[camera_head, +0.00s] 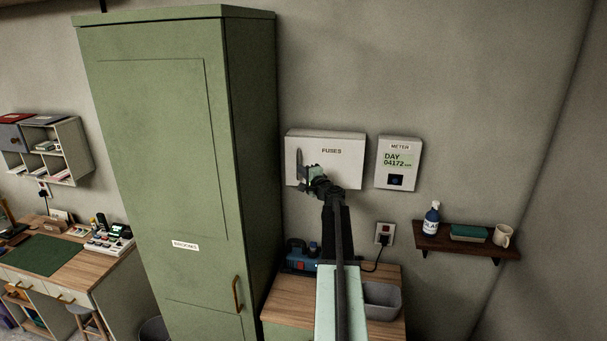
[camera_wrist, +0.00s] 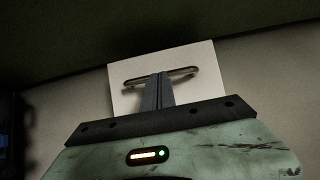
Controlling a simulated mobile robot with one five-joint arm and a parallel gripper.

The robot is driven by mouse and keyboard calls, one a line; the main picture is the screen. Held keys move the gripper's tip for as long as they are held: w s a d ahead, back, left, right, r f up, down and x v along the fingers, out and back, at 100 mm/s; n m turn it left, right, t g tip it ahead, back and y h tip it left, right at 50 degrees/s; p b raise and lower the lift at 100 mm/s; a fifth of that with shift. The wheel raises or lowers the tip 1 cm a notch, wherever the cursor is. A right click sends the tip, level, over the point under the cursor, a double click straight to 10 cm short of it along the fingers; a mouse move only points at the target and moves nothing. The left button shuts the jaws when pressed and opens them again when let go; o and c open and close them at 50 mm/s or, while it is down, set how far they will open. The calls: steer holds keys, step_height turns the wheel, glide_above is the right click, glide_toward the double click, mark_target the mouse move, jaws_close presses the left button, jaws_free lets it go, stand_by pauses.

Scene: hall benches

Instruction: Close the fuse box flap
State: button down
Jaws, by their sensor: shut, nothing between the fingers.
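The white fuse box (camera_head: 345,167), marked FUSES, hangs on the wall right of the tall green cabinet. Its flap looks flat across the front; I cannot tell whether a small gap is left. A dark upright bar handle (camera_head: 299,158) is at the flap's left side. My gripper (camera_head: 311,171) is in front of the lower left of the flap, close to the handle. In the wrist view, my shut, empty fingers (camera_wrist: 161,78) overlap the middle of the handle (camera_wrist: 187,72) on the white flap (camera_wrist: 205,88). I cannot tell whether they touch it.
The green cabinet (camera_head: 160,150) stands close on the left. A meter (camera_head: 398,163) hangs right of the fuse box, with a socket (camera_head: 384,233) below. A wooden shelf (camera_head: 450,241) holds a bottle and mug. A grey bin (camera_head: 382,300) stands on the low bench.

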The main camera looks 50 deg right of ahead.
steer(key=shift+w+d+r, duration=0.15)
steer(key=shift+w+d, duration=0.65)
steer(key=shift+w, duration=0.2)
